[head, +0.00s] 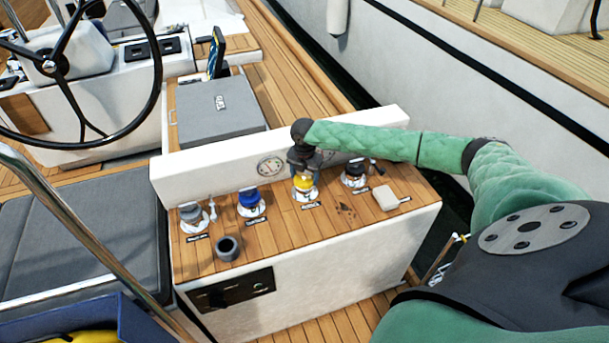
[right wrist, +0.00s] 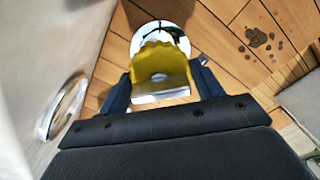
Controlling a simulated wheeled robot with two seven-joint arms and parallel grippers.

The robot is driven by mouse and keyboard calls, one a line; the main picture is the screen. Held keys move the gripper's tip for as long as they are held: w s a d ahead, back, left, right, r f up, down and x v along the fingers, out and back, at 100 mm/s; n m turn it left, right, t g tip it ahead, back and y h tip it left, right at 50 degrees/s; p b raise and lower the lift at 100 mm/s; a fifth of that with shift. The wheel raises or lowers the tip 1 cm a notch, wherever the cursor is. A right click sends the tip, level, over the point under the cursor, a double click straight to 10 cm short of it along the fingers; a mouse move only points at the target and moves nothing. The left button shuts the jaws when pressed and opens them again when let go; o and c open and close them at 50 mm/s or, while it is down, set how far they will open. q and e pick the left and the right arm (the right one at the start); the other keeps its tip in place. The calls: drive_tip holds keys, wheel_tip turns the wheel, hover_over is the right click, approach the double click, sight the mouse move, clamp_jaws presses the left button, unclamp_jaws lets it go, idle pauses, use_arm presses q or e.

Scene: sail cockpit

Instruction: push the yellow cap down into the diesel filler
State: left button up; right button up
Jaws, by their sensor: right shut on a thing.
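The yellow cap (head: 303,182) is at the third filler from the left on the teak-topped console, under my right gripper (head: 305,172). In the right wrist view the yellow cap (right wrist: 162,65) sits between the two dark fingers of my right gripper (right wrist: 164,88), which are shut on it. The diesel filler shows as a pale round flange (right wrist: 163,34) just beyond the cap. The cap overlaps the opening, so I cannot tell how deep it sits. The filler's label is too small to read. My left gripper is not in view.
A blue-capped filler (head: 251,200) and a grey-capped one (head: 191,214) stand to the left, a dark-capped one (head: 355,173) to the right. A dark cup (head: 228,247) and a beige block (head: 385,198) rest on the teak. A white upright panel (head: 220,153) runs close behind.

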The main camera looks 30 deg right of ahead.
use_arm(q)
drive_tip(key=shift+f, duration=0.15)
use_arm(e)
drive_tip(key=shift+f, duration=0.55)
drive_tip(key=o, duration=0.8)
drive_tip(key=shift+r, duration=0.25)
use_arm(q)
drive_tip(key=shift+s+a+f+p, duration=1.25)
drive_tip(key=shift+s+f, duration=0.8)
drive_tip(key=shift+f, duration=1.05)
use_arm(e)
drive_tip(key=shift+r, duration=1.3)
drive_tip(key=shift+r+p, duration=1.4)
drive_tip(key=shift+r, duration=0.6)
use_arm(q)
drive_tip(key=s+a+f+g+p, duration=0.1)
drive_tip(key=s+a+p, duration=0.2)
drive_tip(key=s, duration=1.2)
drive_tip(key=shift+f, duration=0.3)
use_arm(e)
drive_tip(key=shift+r, duration=1.95)
